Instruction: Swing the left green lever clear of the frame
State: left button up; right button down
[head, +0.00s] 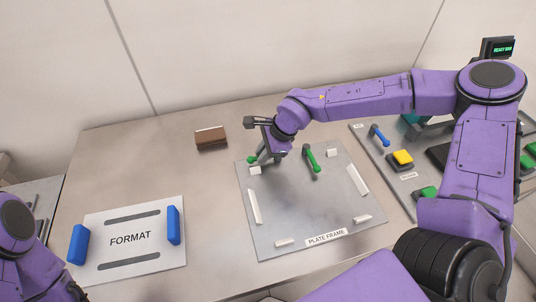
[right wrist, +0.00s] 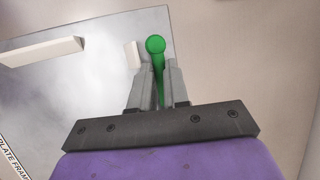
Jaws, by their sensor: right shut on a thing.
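The plate frame (head: 275,220) is a grey plate lying flat on the table, with white blocks and strips around it. The left green lever (head: 251,160) is at its far left corner, mostly hidden by my right gripper (head: 264,154). In the right wrist view, the green lever (right wrist: 156,46) stands between the two fingers of my right gripper (right wrist: 158,88), which is shut on it. The round green end shows beyond the fingertips. A second green lever (head: 312,158) stands to the right on the frame. My left gripper is out of view.
A white FORMAT plate (head: 130,257) with blue handles lies at the left. A brown block (head: 211,138) lies at the back. A panel with a blue lever (head: 379,136) and a yellow button (head: 402,158) is at the right. The table between the FORMAT plate and frame is clear.

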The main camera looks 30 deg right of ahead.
jog(key=c, duration=1.1)
grip_release()
jog(key=v, duration=1)
jog(key=shift+r, duration=0.25)
jog(key=shift+r, duration=0.1)
